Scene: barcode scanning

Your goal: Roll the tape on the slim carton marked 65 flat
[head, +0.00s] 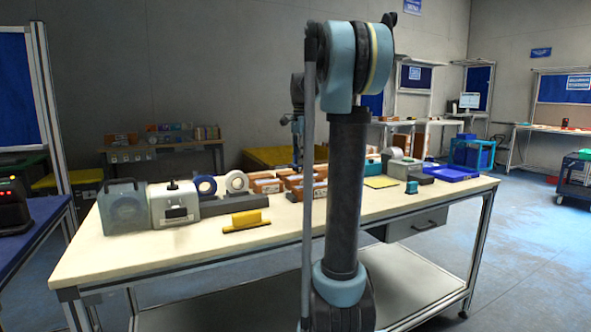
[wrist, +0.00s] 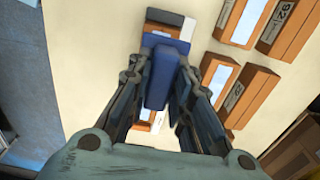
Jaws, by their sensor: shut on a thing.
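My gripper (wrist: 157,78) is shut on a blue block-like tool (wrist: 158,84), which looks like a roller. In the wrist view the tool overlaps a slim brown carton (wrist: 157,28) with a dark strip and a white patch at its far end. Part of a brown and white surface also shows between the fingers, below the tool. I cannot read 65 on it, and I cannot tell whether the tool touches it. In the head view my gripper (head: 296,150) is small and partly hidden behind my arm, over the cartons on the bench.
Several brown cartons (wrist: 243,97) with white labels lie close on the right in the wrist view.

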